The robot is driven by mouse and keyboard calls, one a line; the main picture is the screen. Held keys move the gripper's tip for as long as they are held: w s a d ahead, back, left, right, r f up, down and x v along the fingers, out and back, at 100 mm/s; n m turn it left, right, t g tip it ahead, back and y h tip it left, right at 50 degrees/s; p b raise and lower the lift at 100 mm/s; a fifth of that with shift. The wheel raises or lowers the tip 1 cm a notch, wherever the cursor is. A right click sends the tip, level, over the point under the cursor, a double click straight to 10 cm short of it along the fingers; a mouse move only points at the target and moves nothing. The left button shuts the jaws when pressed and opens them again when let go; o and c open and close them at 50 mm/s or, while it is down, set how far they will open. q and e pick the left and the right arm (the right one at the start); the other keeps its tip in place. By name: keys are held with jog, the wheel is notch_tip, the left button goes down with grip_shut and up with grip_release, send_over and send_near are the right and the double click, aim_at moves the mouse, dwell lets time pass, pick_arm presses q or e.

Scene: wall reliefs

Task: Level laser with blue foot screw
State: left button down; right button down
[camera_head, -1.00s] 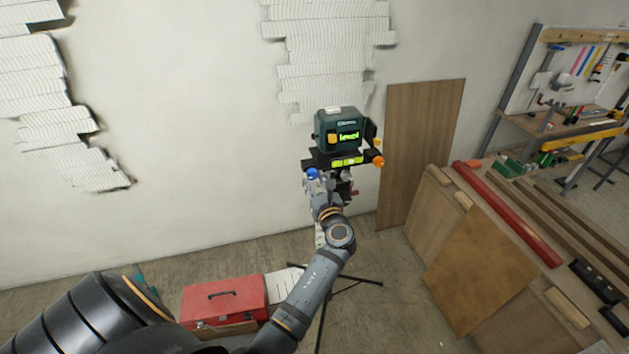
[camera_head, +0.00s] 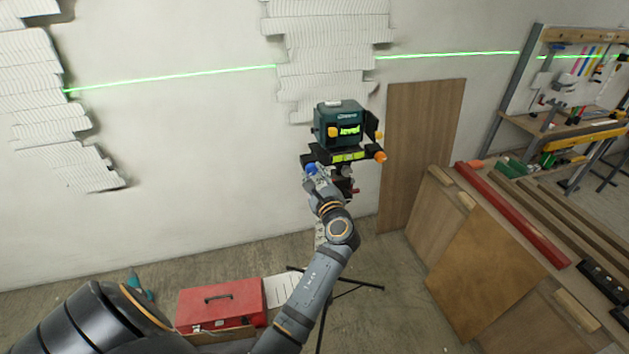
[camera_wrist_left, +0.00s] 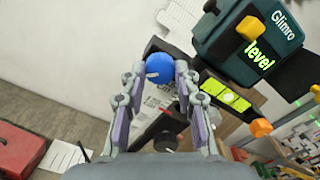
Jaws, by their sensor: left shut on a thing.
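The dark teal laser (camera_head: 338,125) stands on a black base on a tripod in front of the wall. Its display (camera_head: 349,130) is lit green and reads "level". A yellow-green bubble vial (camera_head: 349,156) sits on the base; it also shows in the left wrist view (camera_wrist_left: 228,95). The blue foot screw (camera_wrist_left: 159,68) is between my left gripper's fingertips, and the gripper (camera_head: 312,173) is shut on it. An orange foot screw (camera_head: 380,157) is at the base's right corner. A bright green line (camera_head: 170,80) crosses the wall. My right gripper is not in view.
A red toolbox (camera_head: 219,305) is on a low support at lower left, beside a sheet of paper (camera_head: 279,290). A wooden board (camera_head: 421,150) leans on the wall. A workbench with a red beam (camera_head: 512,213) is at right.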

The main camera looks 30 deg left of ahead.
pick_arm(q)
jog(key=shift+n+b, duration=0.65)
jog(key=shift+n, duration=0.45)
jog(key=c, duration=1)
grip_release()
notch_tip(320, 180, up, 10)
